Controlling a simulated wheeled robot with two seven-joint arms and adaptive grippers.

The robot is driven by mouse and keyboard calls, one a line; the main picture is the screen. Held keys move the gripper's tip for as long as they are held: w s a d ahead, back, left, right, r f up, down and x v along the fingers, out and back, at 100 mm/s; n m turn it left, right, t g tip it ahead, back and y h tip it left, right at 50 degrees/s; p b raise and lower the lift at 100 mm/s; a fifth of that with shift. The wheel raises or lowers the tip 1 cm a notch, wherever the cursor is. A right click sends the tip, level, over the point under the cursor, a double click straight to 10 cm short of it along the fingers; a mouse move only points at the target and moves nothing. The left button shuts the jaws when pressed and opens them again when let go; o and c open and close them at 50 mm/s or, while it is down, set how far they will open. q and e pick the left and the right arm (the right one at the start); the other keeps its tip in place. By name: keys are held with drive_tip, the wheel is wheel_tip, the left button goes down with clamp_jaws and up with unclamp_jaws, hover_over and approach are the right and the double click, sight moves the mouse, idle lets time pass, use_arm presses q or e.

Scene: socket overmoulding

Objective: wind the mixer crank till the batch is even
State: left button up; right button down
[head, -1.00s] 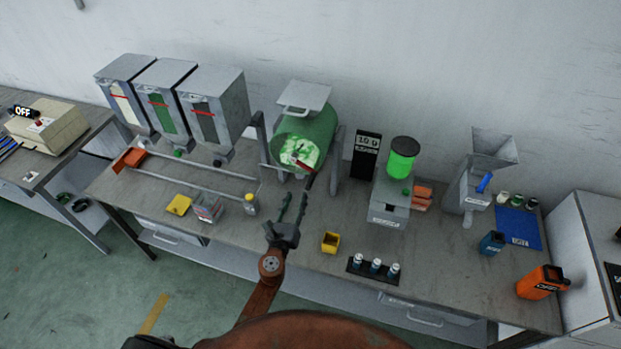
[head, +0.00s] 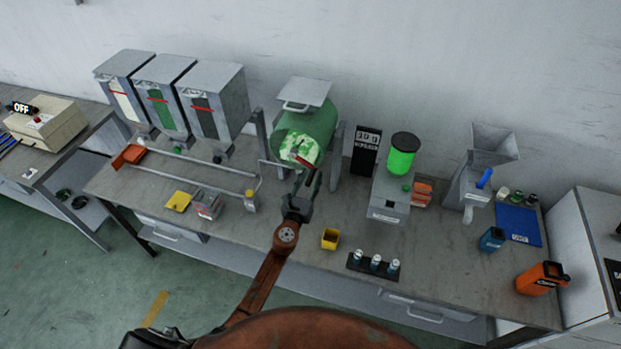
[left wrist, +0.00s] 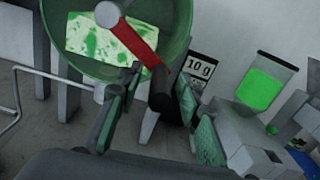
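The mixer is a green drum (head: 312,120) on grey posts at the back middle of the bench. Its face shows a batch (left wrist: 95,38) mottled in bright green and near-white patches. The red crank arm (left wrist: 138,44) slants down to the right from a grey hub to a black handle (left wrist: 163,98). My left gripper (head: 307,182) is just in front of the drum, at the handle. In the left wrist view, its fingers (left wrist: 160,82) stand apart with the handle between them; I see no firm grip. My right gripper is not in view.
Grey hoppers (head: 215,100) stand to the left and metal rails (head: 205,165) run along the bench. A dark display stand (head: 367,150) and a dispenser with a green jar (head: 402,155) are close to the drum's right. A yellow cup (head: 330,239) and vial rack (head: 374,265) sit in front.

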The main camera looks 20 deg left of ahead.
use_arm(q)
drive_tip(key=shift+c, duration=0.6)
clamp_jaws()
